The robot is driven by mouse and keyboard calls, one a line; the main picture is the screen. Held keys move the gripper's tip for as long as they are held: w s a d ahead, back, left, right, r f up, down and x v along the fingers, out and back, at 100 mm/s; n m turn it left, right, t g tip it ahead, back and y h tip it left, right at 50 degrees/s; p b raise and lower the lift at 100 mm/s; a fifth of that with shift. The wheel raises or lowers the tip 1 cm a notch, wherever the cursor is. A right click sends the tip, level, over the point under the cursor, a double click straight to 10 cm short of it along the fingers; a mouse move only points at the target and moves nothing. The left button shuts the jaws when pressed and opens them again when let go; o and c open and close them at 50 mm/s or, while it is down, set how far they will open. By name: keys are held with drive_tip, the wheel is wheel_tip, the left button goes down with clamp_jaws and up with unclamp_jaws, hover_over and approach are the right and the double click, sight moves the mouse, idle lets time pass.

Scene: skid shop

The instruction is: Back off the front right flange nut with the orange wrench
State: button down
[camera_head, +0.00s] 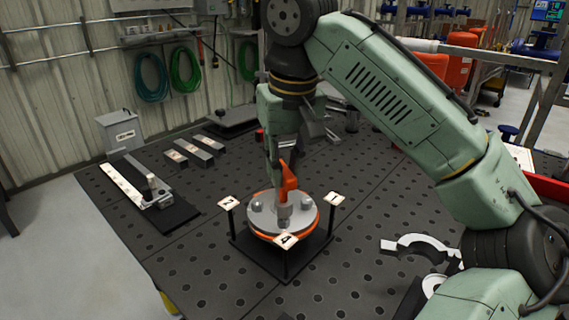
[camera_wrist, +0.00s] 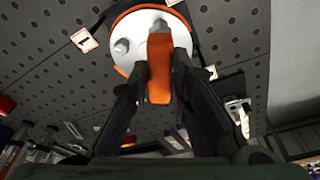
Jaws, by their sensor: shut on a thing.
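My gripper (camera_head: 281,165) is shut on the wrench from above. The wrist view shows the orange wrench (camera_wrist: 160,75) between my two fingers (camera_wrist: 160,62). The nut under the wrench is hidden, so I cannot tell whether the wrench is fully seated. An orange ring lies under the flange.
Tags 2 (camera_head: 228,203) and 1 (camera_head: 335,199) stand on posts beside the flange. A grey box (camera_head: 120,132), metal bars (camera_head: 188,150) and a long black-based fixture (camera_head: 150,187) lie left. A pale curved part (camera_head: 420,244) lies right. The near perforated tabletop (camera_head: 215,275) is clear.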

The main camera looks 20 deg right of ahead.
drive_tip(key=shift+f+b, duration=0.45)
drive_tip(key=shift+f, duration=0.85)
drive_tip(key=shift+r+p, duration=0.15)
drive_tip(key=shift+p, duration=0.2)
drive_tip(key=shift+n, duration=0.5)
drive_tip(key=shift+n+y, duration=0.3)
drive_tip(key=shift+n, duration=0.9)
